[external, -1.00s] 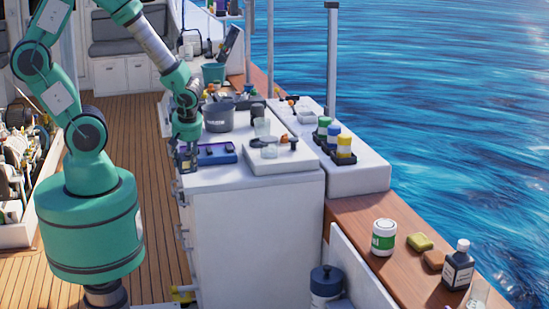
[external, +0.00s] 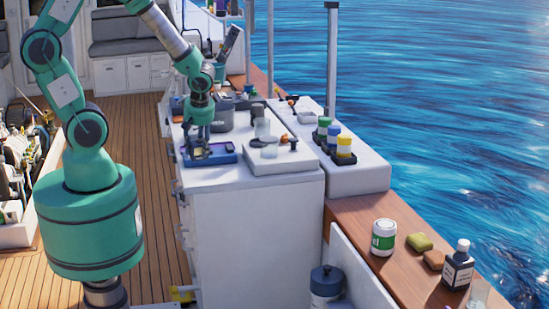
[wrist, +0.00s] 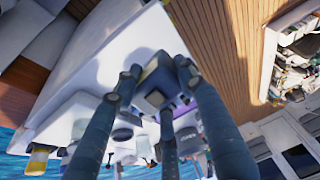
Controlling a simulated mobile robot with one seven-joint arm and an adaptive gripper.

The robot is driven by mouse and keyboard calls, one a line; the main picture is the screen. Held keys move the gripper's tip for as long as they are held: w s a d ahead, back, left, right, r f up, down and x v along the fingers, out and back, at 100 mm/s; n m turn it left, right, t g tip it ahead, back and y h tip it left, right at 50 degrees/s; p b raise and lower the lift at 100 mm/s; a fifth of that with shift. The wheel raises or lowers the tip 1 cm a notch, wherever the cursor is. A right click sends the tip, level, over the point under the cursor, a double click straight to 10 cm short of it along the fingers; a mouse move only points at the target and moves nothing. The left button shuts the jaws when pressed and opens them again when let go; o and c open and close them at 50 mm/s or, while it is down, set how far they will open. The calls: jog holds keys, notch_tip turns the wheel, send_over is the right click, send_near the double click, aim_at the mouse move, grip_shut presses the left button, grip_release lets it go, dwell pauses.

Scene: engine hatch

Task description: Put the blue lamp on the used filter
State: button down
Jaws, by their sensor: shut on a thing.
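My gripper (external: 203,148) is over the blue tray (external: 228,158) at the near left corner of the white counter. In the wrist view its dark fingers (wrist: 163,100) close around a small boxy dark blue-grey thing with a paler square face, which I take for the blue lamp (wrist: 155,97). The fingers hide part of it. In the external view the lamp is too small and covered to make out. I cannot single out the used filter with certainty. The gripper covers part of the tray, and a purple edge shows behind the fingers in the wrist view.
A white board (external: 282,160) with a clear cup and small items lies right of the tray. A dark grey pot (external: 219,118) stands behind. Several colour-capped jars (external: 324,130) stand on a white block (external: 372,172) at the right. The counter's front strip is clear.

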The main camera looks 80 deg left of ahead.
jog(key=w+a+r+h+p, duration=0.15)
jog(key=w+a+r, duration=0.25)
jog(key=w+a, duration=0.45)
jog(key=w+a+r+p, duration=0.3)
jog(key=w+a+r, duration=0.1)
jog(key=w+a, duration=0.4)
jog(key=w+a+m+h+p, duration=0.1)
jog(key=w+a+p, duration=0.1)
jog(key=a, duration=1.2)
jog(key=w+a+h+p, duration=0.1)
jog(key=w+a+p, duration=0.2)
jog(key=a, duration=1)
jog(key=shift+w+a+f+m, duration=0.35)
jog(key=shift+a+f+m, duration=0.05)
jog(key=shift+f, duration=0.05)
jog(key=shift+w+a+f+p, duration=0.25)
jog(key=shift+w+a+p, duration=0.05)
jog(key=shift+w+a, duration=1.6)
jog(key=shift+w+a+f+p, duration=0.25)
jog(key=shift+w+a+p, duration=0.1)
jog(key=shift+w+a, duration=1.55)
jog(key=shift+w+a+f+p, duration=0.25)
jog(key=shift+w+a+p, duration=0.05)
jog(key=shift+w+a, duration=1.55)
